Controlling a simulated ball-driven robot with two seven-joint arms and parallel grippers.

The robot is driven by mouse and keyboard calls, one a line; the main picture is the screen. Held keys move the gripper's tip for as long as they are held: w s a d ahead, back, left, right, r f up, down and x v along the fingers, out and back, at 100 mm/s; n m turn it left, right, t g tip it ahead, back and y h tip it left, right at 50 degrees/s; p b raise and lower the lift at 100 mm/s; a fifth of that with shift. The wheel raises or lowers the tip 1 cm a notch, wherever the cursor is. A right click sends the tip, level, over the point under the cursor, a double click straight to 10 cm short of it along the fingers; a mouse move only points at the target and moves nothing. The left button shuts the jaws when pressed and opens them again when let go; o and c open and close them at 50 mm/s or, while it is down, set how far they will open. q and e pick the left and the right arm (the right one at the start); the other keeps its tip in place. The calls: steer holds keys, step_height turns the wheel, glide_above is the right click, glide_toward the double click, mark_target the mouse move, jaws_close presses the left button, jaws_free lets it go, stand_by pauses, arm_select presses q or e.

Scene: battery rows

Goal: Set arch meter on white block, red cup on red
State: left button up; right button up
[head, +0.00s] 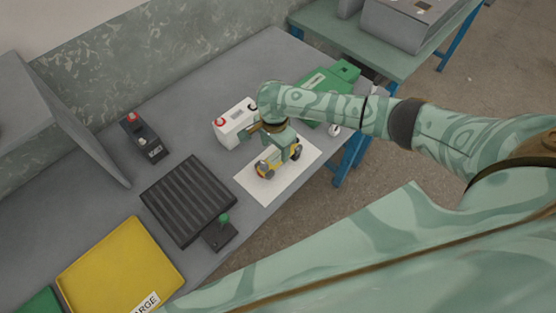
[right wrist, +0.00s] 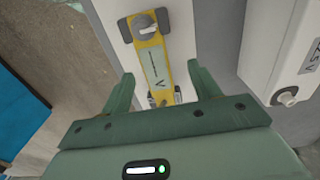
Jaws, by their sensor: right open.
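The arch meter (head: 265,170) is a yellow bar with grey cups at its ends, standing on a white sheet (head: 252,190). In the right wrist view the meter (right wrist: 155,62) shows a label with a V. I cannot make out a red cup. My right gripper (head: 279,153) is over the meter, open. Its fingers (right wrist: 161,84) are on either side of the bar's near part, with gaps visible. The white block (head: 235,125) stands just behind, with a red terminal at its left and a dark one at its right. The block (right wrist: 283,50) also shows in the right wrist view.
A black ribbed tray (head: 188,200), a dark switch box (head: 220,236) and a yellow tray (head: 120,265) lie to the left. A dark device with a red knob (head: 142,138) stands further back. The table edge is close in front.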

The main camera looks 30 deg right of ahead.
mark_target(279, 155)
steer(key=shift+f, duration=0.65)
steer(key=f+b, duration=0.1)
steer(key=f, duration=0.1)
steer(key=d+f+b, duration=0.1)
steer(key=f+b, duration=0.1)
steer(key=f, duration=0.1)
steer(key=shift+s, duration=0.2)
arm_select(q)
steer(key=f, duration=0.3)
steer(key=shift+w+d+f, duration=0.1)
steer(key=shift+w+f, duration=0.15)
arm_select(e)
steer(key=shift+r, duration=0.1)
arm_select(q)
steer(key=shift+s, duration=0.1)
steer(key=shift+r+p, duration=0.3)
steer(key=shift+r, duration=0.1)
arm_select(e)
steer(key=shift+f, duration=0.25)
steer(key=c, duration=1.3)
